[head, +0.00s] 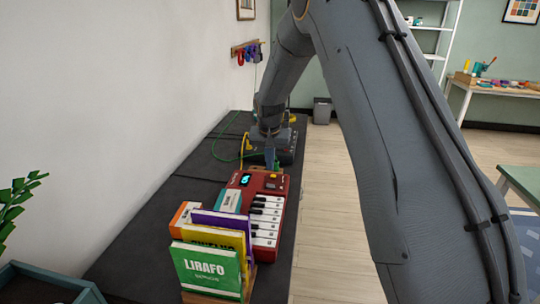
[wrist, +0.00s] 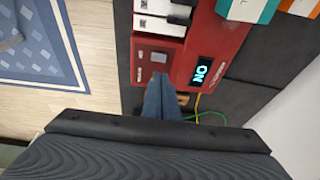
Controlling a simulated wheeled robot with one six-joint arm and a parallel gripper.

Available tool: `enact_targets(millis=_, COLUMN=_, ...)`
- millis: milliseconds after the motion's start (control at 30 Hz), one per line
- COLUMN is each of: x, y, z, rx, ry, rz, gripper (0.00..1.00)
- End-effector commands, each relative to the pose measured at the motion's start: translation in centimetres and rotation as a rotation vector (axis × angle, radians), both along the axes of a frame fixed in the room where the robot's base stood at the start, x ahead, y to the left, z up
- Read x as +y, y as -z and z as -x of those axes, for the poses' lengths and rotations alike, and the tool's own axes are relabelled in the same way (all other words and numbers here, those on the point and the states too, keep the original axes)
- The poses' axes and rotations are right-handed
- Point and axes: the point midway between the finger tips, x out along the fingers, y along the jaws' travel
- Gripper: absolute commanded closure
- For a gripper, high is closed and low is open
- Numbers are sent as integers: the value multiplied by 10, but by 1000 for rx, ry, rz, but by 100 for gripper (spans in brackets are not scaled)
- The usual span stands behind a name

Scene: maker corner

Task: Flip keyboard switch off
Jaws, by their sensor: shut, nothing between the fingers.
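The red keyboard (head: 245,181) lies on the dark bench top, with white and black keys on its right side. A small grey panel (wrist: 152,56) sits beside the display. My gripper (wrist: 160,78) is shut and empty, its blue fingers pointing down over the keyboard's end by that panel. In the head view my gripper (head: 270,160) is at the keyboard's far end. I cannot tell whether the fingertips touch it. The switch is not clearly visible and may be behind the fingers.
Several upright books (head: 212,268) stand at the keyboard's near end. A green cable (head: 222,150) runs over the bench (head: 135,230) behind it. The white wall borders the bench on the left; open wooden floor (head: 325,220) lies to the right.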

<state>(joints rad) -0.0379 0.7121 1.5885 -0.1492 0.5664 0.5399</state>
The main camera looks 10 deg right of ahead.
Motion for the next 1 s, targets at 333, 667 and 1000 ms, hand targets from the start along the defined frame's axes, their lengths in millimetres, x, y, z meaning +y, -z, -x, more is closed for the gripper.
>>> enact_targets(millis=333, x=-1, y=55, z=-12, rx=2, ry=-2, rz=0, gripper=100)
enact_targets(millis=667, x=2, y=79, z=-14, rx=-1, ry=-1, rz=1, gripper=100)
enact_targets(millis=1000, x=2, y=80, z=-14, rx=-1, ry=-1, rz=0, gripper=100)
